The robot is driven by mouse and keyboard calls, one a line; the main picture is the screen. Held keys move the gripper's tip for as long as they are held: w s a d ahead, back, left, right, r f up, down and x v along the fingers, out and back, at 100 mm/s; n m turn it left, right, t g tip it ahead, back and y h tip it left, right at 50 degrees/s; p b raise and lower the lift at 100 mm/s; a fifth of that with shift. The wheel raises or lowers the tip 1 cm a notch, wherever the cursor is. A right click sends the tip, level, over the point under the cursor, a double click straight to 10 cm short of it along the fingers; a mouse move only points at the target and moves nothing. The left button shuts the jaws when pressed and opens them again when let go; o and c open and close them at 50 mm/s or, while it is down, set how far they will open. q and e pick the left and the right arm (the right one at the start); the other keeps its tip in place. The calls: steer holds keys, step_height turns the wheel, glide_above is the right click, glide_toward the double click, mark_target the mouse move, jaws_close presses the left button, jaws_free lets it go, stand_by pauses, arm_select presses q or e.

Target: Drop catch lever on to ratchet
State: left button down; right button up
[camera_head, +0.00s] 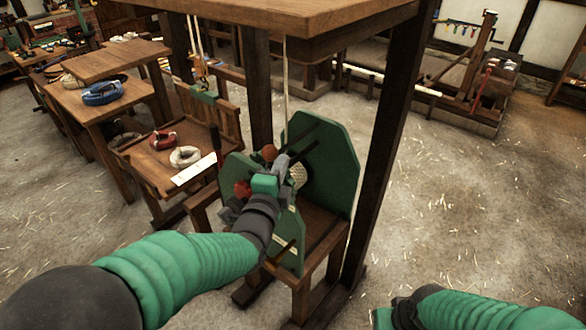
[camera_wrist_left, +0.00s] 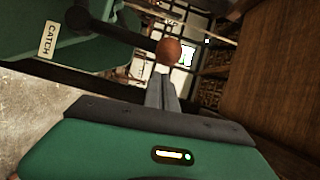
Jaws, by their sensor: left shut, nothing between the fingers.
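A green winch stand (camera_head: 335,165) with two side plates holds a drum (camera_head: 299,174) with rope around it. The catch lever is a dark rod with a brown ball knob (camera_head: 270,152). In the left wrist view the knob (camera_wrist_left: 168,49) appears just beyond my fingertips, beside a plate labelled CATCH (camera_wrist_left: 48,41). My left gripper (camera_head: 283,163) is shut and empty by the near side plate; its fingers (camera_wrist_left: 163,92) are together. Whether they touch the knob is unclear. My left wrist hides part of the near plate, and I cannot make out the ratchet. My right gripper (camera_head: 384,318) shows only its body low down.
A wooden frame post (camera_head: 385,140) stands right of the winch, under a wooden top (camera_head: 300,15). A rope (camera_head: 286,80) runs up from the drum. A red part (camera_head: 242,189) is beside my left wrist. Tables with coils (camera_head: 103,93) stand left.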

arm_select(q)
steer(key=shift+w+a+r, duration=0.45)
steer(key=shift+w+a, duration=0.15)
steer(key=shift+a, duration=0.05)
arm_select(e)
steer(key=shift+s+d, duration=0.1)
steer(key=shift+d, duration=0.1)
arm_select(q)
steer(key=shift+w+a, duration=0.1)
steer(key=shift+a, duration=0.05)
arm_select(e)
steer(key=shift+s+d, duration=0.1)
